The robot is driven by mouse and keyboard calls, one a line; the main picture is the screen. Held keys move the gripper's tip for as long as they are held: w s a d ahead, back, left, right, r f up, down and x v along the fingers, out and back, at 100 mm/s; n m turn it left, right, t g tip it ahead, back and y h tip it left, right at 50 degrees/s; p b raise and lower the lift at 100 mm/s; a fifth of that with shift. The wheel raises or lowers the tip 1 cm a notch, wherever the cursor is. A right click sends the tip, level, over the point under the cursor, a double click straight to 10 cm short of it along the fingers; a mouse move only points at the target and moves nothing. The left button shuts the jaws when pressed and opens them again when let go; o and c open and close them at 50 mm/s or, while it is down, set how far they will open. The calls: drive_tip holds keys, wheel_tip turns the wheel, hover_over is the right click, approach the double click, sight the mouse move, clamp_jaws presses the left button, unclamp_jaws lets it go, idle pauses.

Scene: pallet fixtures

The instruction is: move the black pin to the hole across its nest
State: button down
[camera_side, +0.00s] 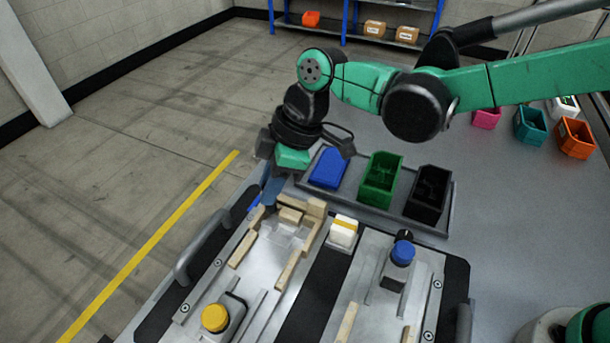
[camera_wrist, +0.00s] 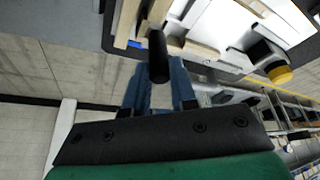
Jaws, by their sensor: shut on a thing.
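The black pin (camera_wrist: 158,57) is a dark cylinder between the blue fingers of my gripper (camera_wrist: 156,78) in the wrist view. My gripper is shut on it, and the pin sticks out past the fingertips. In the side view my gripper (camera_side: 271,195) is low at the far left corner of the left metal plate, beside light wooden blocks (camera_side: 291,214). The pin is hard to pick out there. I cannot tell whether its tip is inside a hole or above the plate. No hole can be made out clearly.
A yellow-capped part (camera_side: 215,318) stands at the plate's near end. A white block with a yellow stripe (camera_side: 343,232) and a blue-capped part (camera_side: 402,253) are to the right. Blue, green (camera_side: 380,180) and black (camera_side: 429,193) bins stand close behind. A grey handle (camera_side: 192,252) rises at left.

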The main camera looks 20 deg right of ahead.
drive_tip(key=shift+f, duration=0.25)
drive_tip(key=shift+f, duration=0.7)
drive_tip(key=c, duration=0.6)
unclamp_jaws()
drive_tip(key=shift+c, duration=0.2)
drive_tip(key=shift+v, duration=2.8)
